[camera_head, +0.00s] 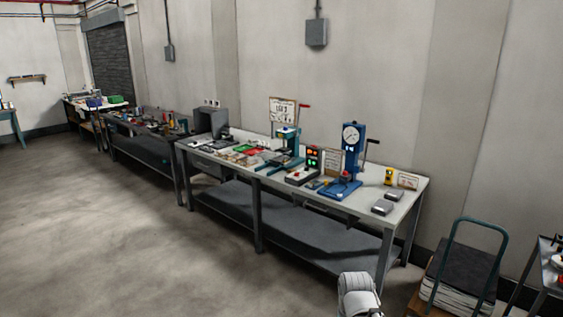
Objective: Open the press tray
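A blue press (351,150) with a round white gauge and a side lever stands on the right part of the long workbench (412,190). A smaller teal press (289,142) with a red-handled lever stands to its left. Both presses have low bases on the bench top. I cannot make out a separate press tray or whether one is open or shut at this size. A white rounded part of my arm shows at the bottom edge. My gripper is not in view, and the presses are well away from that arm part.
A control box (312,160) with green and red lights stands between the presses. Small grey blocks (383,207) lie at the bench's right end. A cart with a teal handle (477,228) stands at the lower right. The floor (130,240) left of the bench is clear.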

